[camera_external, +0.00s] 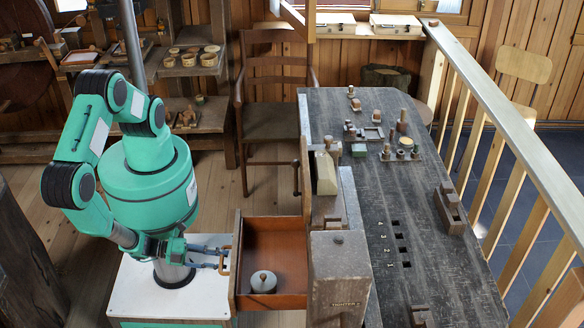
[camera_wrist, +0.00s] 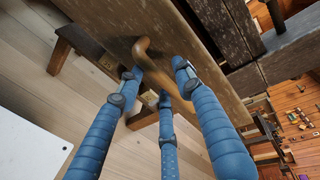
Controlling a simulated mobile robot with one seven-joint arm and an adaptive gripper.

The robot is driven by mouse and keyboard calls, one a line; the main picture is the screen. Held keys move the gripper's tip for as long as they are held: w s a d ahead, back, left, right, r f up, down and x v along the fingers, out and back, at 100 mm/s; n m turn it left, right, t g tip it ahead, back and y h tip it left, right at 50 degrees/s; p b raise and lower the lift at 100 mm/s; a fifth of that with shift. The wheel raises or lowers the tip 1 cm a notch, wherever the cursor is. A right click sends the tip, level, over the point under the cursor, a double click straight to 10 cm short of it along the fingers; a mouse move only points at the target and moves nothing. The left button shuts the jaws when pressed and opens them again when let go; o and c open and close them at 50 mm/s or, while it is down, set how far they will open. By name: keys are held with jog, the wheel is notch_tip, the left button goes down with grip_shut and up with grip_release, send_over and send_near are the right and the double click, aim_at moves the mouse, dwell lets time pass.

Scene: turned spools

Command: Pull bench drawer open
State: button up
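The bench drawer (camera_external: 283,243) stands pulled out from the left side of the bench, its reddish inside showing. A round pale lidded piece with a small knob (camera_external: 263,281) lies in it. The curved wooden handle (camera_external: 226,262) is on the drawer's left-facing front; it also shows in the wrist view (camera_wrist: 144,54). My gripper (camera_external: 222,259) is at the handle, with its blue fingers straight and spread. In the wrist view the fingertips (camera_wrist: 160,80) are apart around the handle's lower part. Part of the handle is hidden behind the fingers, so firm contact cannot be made out.
The dark bench top (camera_external: 400,190) carries a vise, small wooden pieces and numbered square holes. A wooden chair (camera_external: 275,110) stands behind the drawer. A pale railing (camera_external: 500,110) runs along the right. Shelves with bowls stand at the back left. Some floor is clear behind the drawer.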

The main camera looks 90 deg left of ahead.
jog(key=s+r, duration=0.4)
jog(key=r, duration=0.4)
dwell(0.6)
jog(key=shift+f, duration=0.1)
dwell(0.6)
